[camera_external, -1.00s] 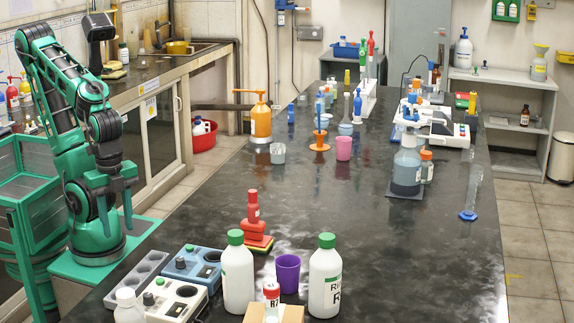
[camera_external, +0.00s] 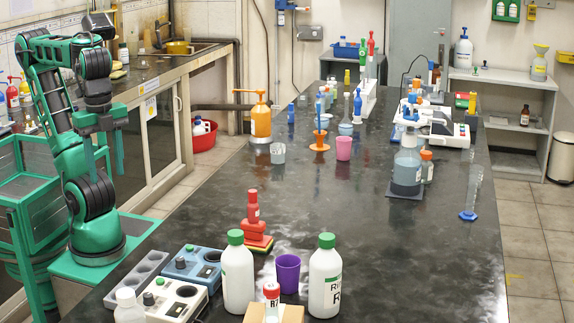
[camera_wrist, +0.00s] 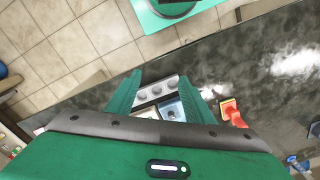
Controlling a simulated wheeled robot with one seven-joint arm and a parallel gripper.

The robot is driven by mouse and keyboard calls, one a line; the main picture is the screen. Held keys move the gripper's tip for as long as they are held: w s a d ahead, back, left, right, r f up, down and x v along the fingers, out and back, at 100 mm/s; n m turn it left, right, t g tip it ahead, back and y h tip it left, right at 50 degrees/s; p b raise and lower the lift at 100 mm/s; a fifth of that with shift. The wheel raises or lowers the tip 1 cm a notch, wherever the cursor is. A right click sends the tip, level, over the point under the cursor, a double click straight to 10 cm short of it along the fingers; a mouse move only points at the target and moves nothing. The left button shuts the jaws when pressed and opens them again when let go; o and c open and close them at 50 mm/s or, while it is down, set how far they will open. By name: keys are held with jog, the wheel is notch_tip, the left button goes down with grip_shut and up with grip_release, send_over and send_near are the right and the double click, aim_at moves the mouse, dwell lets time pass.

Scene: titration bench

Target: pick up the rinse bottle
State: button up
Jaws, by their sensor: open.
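A white bottle with a green cap (camera_external: 326,278) stands upright at the front of the dark bench; its partly readable label starts with "Rin". A similar white bottle with a green cap (camera_external: 238,275) stands to its left, its writing not readable. My gripper (camera_external: 103,170) is at the left, above the floor side of the bench, well apart from both bottles. It points down, open and empty. In the wrist view my gripper's fingers (camera_wrist: 158,82) are spread, with the bench edge and a grey block below. Neither white bottle is clearly visible there.
A purple cup (camera_external: 288,272) stands between the bottles. A small bottle with a red cap (camera_external: 271,297) stands before them by a cardboard box (camera_external: 290,314).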

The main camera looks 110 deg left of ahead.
notch_tip(320, 180, up, 10)
jog(key=n+t+y, duration=0.8)
jog(key=n+t, duration=0.2)
jog(key=n, duration=0.3)
send_over(237, 238)
jog(key=s, duration=0.4)
notch_tip(237, 238, down, 9)
jog(key=s+d+r+n+t+y, duration=0.1)
jog(key=s+d+r+t+y, duration=0.2)
jog(key=r, duration=0.6)
jog(key=shift+t, duration=0.5)
jog(key=f, duration=1.2)
jog(key=w+d+f, duration=0.1)
jog(key=f, duration=0.5)
jog(key=shift+w+a+f, duration=0.1)
jog(key=shift+a+f, duration=0.05)
jog(key=shift+x, duration=1.1)
jog(key=x, duration=0.5)
jog(key=shift+s+a, duration=0.25)
jog(key=shift+a, duration=0.1)
grip_shut()
